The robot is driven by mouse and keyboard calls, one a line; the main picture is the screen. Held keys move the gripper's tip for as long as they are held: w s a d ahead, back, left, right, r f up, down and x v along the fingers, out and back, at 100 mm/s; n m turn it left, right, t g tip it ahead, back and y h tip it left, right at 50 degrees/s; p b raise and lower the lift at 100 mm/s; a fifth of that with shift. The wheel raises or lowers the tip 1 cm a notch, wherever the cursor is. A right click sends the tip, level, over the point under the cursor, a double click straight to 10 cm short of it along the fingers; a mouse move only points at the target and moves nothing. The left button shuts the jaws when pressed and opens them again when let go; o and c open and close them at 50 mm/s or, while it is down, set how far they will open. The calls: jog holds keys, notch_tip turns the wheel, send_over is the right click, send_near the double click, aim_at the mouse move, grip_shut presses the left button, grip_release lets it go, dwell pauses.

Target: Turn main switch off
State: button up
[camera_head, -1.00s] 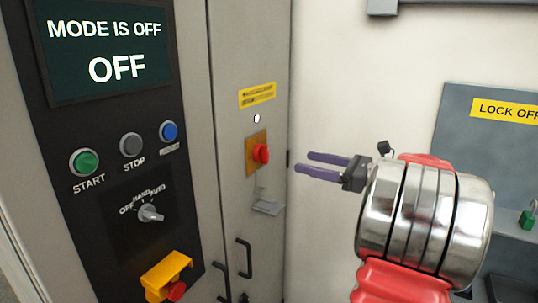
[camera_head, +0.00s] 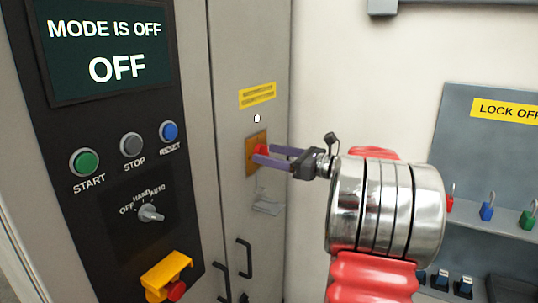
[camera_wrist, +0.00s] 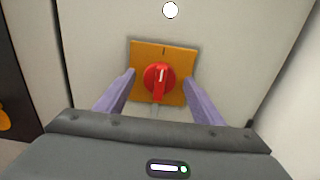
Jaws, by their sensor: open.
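The main switch is a red rotary knob (camera_wrist: 159,82) on a yellow-orange plate (camera_wrist: 179,60), fixed to the grey cabinet door. In the wrist view its white mark points up, near vertical. In the head view the red knob (camera_head: 262,151) is partly hidden behind my fingers. My gripper (camera_head: 258,154) is open, with its purple fingers at the switch. In the wrist view my gripper (camera_wrist: 160,84) has one finger to each side of the knob, with gaps, so the knob is not clamped.
A panel to the left has a screen (camera_head: 110,50) reading "MODE IS OFF", START, STOP and RESET buttons, a mode selector (camera_head: 150,213) and a yellow-shrouded red button (camera_head: 175,291). A lock board (camera_head: 480,150) with padlocks stands at the right. Door handles (camera_head: 245,258) sit below the switch.

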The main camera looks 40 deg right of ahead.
jog(key=shift+w+a, duration=0.15)
jog(key=shift+w, duration=0.3)
jog(key=c, duration=1)
